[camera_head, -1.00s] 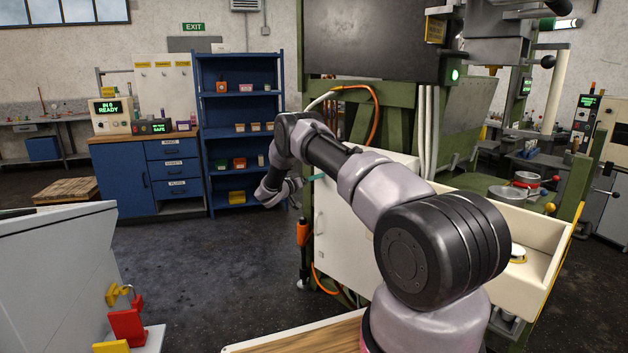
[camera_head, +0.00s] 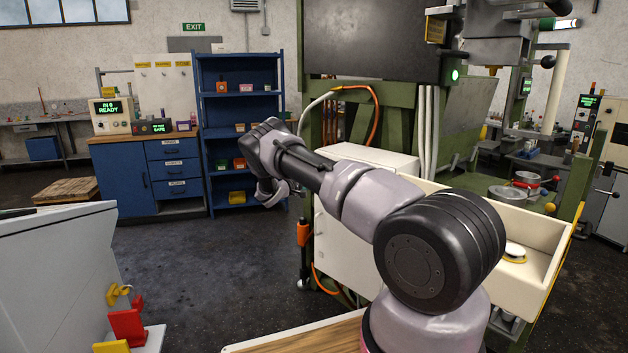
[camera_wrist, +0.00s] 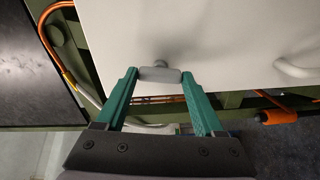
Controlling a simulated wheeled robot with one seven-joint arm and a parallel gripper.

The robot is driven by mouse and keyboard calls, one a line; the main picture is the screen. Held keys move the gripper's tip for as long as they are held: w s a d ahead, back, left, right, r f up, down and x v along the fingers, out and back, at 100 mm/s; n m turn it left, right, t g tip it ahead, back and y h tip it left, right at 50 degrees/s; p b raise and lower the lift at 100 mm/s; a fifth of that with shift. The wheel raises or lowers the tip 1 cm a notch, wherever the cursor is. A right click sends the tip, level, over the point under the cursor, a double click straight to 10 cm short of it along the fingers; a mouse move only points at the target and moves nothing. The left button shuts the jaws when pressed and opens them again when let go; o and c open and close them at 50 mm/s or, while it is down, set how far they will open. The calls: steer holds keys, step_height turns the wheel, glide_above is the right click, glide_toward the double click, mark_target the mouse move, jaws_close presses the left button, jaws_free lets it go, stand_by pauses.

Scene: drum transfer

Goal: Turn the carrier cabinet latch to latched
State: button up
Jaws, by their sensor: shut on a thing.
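The cream carrier cabinet (camera_head: 345,250) stands under the green machine frame in the head view. Its pale front panel (camera_wrist: 215,35) fills the upper part of the wrist view. The grey latch (camera_wrist: 160,74) is a short bar on a round pivot near the panel's edge. My gripper (camera_wrist: 159,75) has its teal fingers closed on the two ends of the bar, which lies crosswise in the wrist view.
A white pull handle (camera_wrist: 295,69) sits on the panel, right of the latch in the wrist view. An orange-gripped tool (camera_wrist: 278,117) and an orange cable (camera_wrist: 46,38) are close by. The floor (camera_head: 200,270) left of the cabinet is clear.

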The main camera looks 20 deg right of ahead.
steer(key=shift+n, duration=0.8)
steer(key=o, duration=1.4)
steer(key=v, duration=1)
steer(key=shift+s+a, duration=0.2)
steer(key=shift+a, duration=0.15)
